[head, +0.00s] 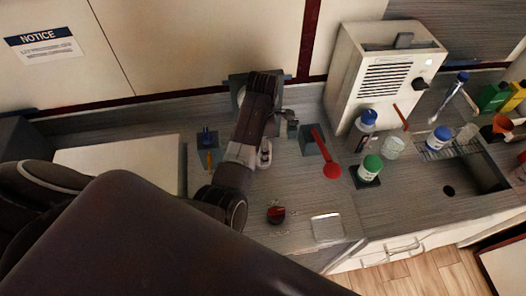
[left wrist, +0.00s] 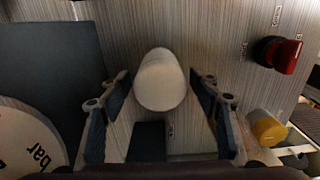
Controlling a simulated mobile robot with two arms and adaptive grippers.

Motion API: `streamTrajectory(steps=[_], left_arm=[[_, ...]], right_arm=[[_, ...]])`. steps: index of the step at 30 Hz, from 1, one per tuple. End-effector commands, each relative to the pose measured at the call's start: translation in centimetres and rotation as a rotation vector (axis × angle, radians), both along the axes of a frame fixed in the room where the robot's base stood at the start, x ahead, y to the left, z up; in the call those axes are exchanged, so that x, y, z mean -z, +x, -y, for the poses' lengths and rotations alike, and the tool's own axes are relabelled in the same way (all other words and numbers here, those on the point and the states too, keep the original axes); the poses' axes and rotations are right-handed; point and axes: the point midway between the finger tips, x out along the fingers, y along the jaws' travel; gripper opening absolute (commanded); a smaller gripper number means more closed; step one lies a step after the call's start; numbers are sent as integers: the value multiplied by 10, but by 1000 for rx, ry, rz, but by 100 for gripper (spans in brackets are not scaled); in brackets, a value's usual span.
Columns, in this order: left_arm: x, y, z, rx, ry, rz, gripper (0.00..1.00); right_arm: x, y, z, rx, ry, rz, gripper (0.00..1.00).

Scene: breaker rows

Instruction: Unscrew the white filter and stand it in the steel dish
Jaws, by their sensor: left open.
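The white filter (left wrist: 161,80) is a pale, round-ended cylinder in the left wrist view. It stands out from a brushed grey surface. My left gripper (left wrist: 160,95) is open, one finger on each side of the filter, with visible gaps to it. In the head view my left arm reaches over the counter to the back wall and hides most of that spot. I cannot make out the filter there. A shiny, squarish shallow dish (head: 327,228) at the counter's front edge looks like the steel dish and appears empty. My right gripper is in neither view.
A red knob (left wrist: 278,53) and a yellow-capped piece (left wrist: 268,128) are right of the filter; a round gauge face (left wrist: 27,145) is at left. A red-handled tool (head: 326,155), a green-lidded jar (head: 370,168) and a white machine (head: 385,70) stand further right on the counter.

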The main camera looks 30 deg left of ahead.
Motion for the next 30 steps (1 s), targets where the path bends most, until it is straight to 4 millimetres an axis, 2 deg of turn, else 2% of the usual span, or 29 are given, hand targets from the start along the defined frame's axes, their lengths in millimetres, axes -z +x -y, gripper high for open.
streamTrajectory(steps=[30], left_arm=[[0, 0, -1, 1437, 1, -3, 57]], right_arm=[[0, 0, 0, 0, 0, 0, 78]])
